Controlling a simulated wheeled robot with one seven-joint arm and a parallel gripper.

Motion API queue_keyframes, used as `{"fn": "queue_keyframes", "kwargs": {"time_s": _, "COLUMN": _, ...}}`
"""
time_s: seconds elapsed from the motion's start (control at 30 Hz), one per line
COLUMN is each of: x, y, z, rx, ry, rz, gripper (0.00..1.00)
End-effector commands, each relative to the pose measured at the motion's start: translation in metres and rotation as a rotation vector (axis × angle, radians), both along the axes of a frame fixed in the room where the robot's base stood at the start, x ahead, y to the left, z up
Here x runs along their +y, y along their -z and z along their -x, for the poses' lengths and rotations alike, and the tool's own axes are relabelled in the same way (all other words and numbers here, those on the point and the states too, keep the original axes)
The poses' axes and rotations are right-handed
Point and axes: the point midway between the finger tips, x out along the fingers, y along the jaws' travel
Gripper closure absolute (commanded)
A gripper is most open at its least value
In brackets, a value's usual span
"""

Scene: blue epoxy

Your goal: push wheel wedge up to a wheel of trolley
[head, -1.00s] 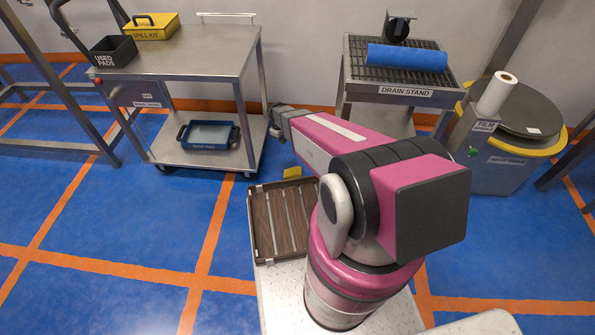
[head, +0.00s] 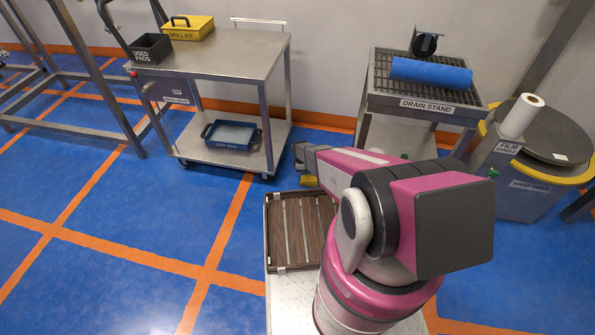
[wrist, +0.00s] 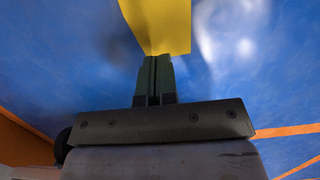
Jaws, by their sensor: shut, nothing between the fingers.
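The trolley is the steel cart (head: 215,52) at the left in the head view. One of its wheels (head: 268,177) shows at its near right corner, another (head: 184,163) at the near left. The yellow wheel wedge (head: 310,181) is on the blue floor, a short way right of the near right wheel, with a gap between. My gripper (head: 303,163) is just above and behind it, partly hiding it. In the wrist view, the shut fingers (wrist: 154,78) are empty and point at the wedge (wrist: 160,25). Their tips overlap its near edge; I cannot tell whether they touch.
A drain stand (head: 425,103) with a blue roll is right of the trolley. A film spindle machine (head: 525,165) stands farther right. A slatted wooden tray (head: 285,264) sits on my base. Open blue floor (head: 150,225) lies left, in front of the trolley.

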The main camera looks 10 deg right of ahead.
Motion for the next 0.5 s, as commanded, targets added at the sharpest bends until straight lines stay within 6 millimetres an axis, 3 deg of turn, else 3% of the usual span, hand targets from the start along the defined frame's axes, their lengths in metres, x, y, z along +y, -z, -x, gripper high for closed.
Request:
{"fn": "queue_keyframes", "kwargs": {"time_s": 0.3, "x": -0.049, "y": -0.001, "z": 0.017, "rx": 0.000, "ry": 0.001, "rz": -0.001, "gripper": 1.00}}
{"fn": "queue_keyframes", "kwargs": {"time_s": 0.5, "x": -0.048, "y": 0.014, "z": 0.015, "rx": 0.000, "ry": 0.000, "rz": 0.000, "gripper": 1.00}}
